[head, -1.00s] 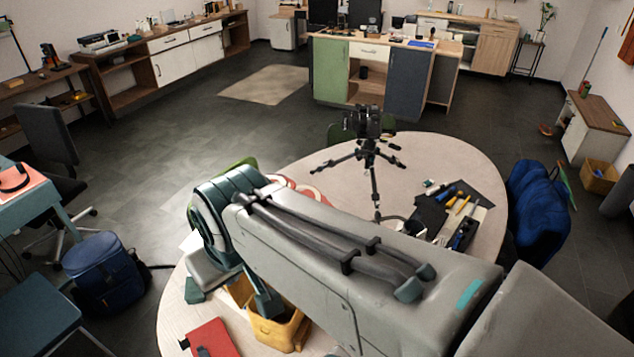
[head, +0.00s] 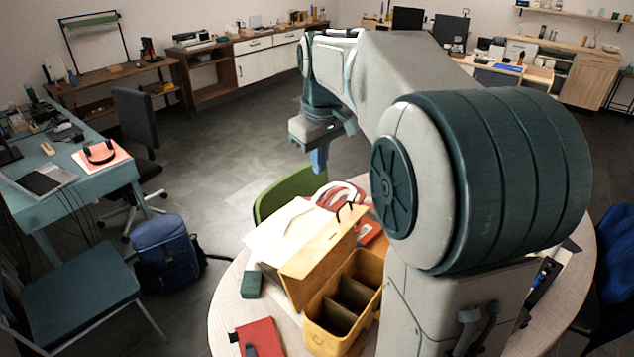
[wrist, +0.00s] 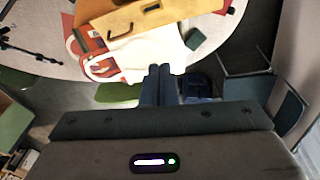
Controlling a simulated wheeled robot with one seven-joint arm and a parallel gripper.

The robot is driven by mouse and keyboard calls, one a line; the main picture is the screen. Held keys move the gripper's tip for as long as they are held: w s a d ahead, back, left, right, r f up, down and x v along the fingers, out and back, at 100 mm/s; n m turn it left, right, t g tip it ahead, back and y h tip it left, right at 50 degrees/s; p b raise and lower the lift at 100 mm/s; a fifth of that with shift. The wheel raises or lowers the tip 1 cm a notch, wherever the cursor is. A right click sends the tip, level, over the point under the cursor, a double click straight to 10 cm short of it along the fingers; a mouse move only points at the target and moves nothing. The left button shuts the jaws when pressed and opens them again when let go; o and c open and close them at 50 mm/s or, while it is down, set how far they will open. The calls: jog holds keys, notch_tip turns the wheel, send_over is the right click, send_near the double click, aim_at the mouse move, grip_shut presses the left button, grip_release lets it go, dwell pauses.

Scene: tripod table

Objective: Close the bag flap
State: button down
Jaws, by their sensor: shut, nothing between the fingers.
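The yellow bag (head: 322,335) stands open on the round table, its inside split by dark dividers. Its flap (head: 322,248) is swung back on the far left side, tilted upward and away from the opening. The flap also shows at the top of the wrist view (wrist: 172,14), with a dark handle loop beside it. My gripper (head: 319,158) is shut and empty, pointing down beyond the flap, over the table's far edge. In the wrist view its fingertips (wrist: 160,68) are together, apart from the flap in the picture. My arm hides the bag's right side.
A white sheet (head: 272,236) and red-and-white items (head: 338,192) lie around the flap. A green box (head: 251,285) and red notebook (head: 259,336) lie front left. A green chair (head: 285,190) stands behind the table. A blue backpack (head: 163,254) is on the floor.

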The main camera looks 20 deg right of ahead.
jog(key=w+d+f+n+g+b, duration=0.1)
jog(key=w+d+f, duration=0.2)
jog(key=w, duration=0.3)
jog(key=w+d+f+n+g+b, duration=0.1)
jog(key=w+d+f+n, duration=0.1)
jog(key=w, duration=0.3)
jog(key=s+d+f, duration=0.1)
jog(key=f, duration=0.2)
jog(key=s+f+p, duration=0.1)
jog(key=f, duration=0.3)
jog(key=d+f+p, duration=0.1)
jog(key=f, duration=0.3)
jog(key=shift+s+d+f, duration=0.1)
jog(key=shift+s+d, duration=0.25)
jog(key=shift+s, duration=0.05)
jog(key=shift+t, duration=0.3)
